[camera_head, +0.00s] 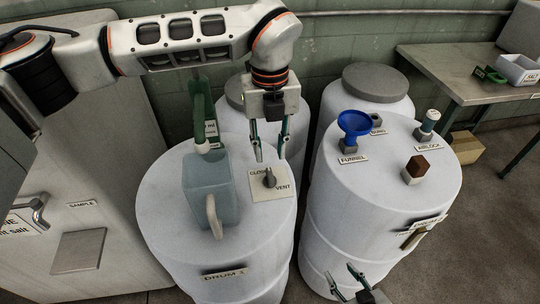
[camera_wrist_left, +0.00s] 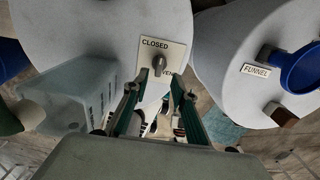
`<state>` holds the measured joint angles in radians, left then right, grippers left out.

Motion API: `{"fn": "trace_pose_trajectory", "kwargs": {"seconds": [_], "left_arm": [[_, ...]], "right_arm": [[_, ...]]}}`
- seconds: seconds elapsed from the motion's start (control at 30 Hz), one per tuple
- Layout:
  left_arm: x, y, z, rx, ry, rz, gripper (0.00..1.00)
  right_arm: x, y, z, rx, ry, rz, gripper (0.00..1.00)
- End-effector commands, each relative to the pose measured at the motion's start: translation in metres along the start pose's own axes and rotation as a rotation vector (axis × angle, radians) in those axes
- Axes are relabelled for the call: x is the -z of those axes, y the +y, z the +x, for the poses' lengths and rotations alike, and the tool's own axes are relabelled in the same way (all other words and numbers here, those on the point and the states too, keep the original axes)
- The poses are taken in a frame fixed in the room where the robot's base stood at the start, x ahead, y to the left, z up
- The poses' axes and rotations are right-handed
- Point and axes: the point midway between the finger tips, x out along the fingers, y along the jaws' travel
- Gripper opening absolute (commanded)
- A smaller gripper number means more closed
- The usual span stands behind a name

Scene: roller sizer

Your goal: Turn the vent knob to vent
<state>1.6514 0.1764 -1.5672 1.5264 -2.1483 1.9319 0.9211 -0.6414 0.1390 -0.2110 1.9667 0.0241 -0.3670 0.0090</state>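The grey vent knob (camera_head: 269,179) stands on a cream plate (camera_head: 262,192) on top of the drum labelled DRUM 1 (camera_head: 165,200). The plate reads CLOSED at its upper left and VENT at its lower right. Which label the knob points to is hard to tell. My left gripper (camera_head: 270,157) is open above the plate, pointing down, its fingertips apart. In the left wrist view, the knob (camera_wrist_left: 159,63) shows just beyond and between the open fingers (camera_wrist_left: 154,83), with no clear contact. My right gripper (camera_head: 341,272) is open and empty near the bottom edge.
A translucent jug (camera_head: 207,180) stands on the same drum, left of the plate. The drum at right carries a blue funnel (camera_head: 354,123), a brown-topped block (camera_head: 417,168) and an airlock (camera_head: 429,121). More drums stand behind; a metal table (camera_head: 455,78) is at far right.

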Motion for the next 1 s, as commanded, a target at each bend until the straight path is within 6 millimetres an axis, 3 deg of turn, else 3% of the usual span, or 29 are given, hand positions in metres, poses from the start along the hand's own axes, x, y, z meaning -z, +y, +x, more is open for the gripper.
{"fn": "trace_pose_trajectory", "kwargs": {"seconds": [0.2, 0.43, 0.87, 1.0], "left_arm": [[0.001, 0.000, 0.031, -0.001, 0.004, 0.002, 0.26], [0.001, 0.001, 0.063, -0.001, 0.003, 0.000, 0.26], [0.000, 0.000, 0.075, 0.000, 0.000, 0.001, 0.26], [0.000, 0.000, 0.075, 0.000, 0.000, 0.001, 0.00]], "right_arm": [[-0.013, -0.004, -0.003, 0.007, -0.022, 0.001, 0.40], [-0.013, -0.004, -0.003, 0.007, -0.023, 0.001, 0.40], [-0.003, -0.002, -0.002, 0.004, -0.006, 0.000, 0.40], [-0.004, -0.002, -0.002, 0.004, -0.007, 0.000, 0.40]]}}
